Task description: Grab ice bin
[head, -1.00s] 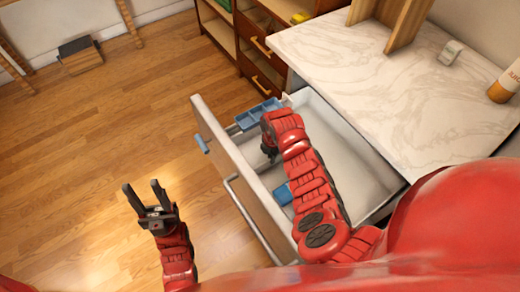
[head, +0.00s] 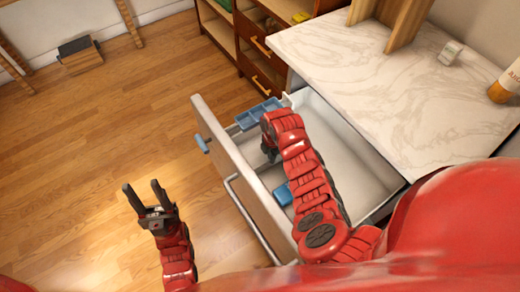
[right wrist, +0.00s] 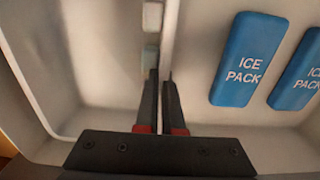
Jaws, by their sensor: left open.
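The pale ice bin (right wrist: 95,55) fills the left of the right wrist view. Its thin side wall runs up the middle, and a few whitish cubes lie against that wall. My right gripper (right wrist: 160,76) reaches down into the open drawer, its fingers close together on either side of this wall and seemingly shut on it. In the head view my right gripper (head: 269,155) is partly hidden by its own forearm, which also hides part of the drawer's inside. My left gripper (head: 141,185) is open and empty over the floor, left of the drawer.
The drawer (head: 232,165) stands pulled out under the marble counter (head: 385,85). A blue tray (head: 260,114) lies at its far end. Blue ice packs (right wrist: 248,58) lie right of the wall.

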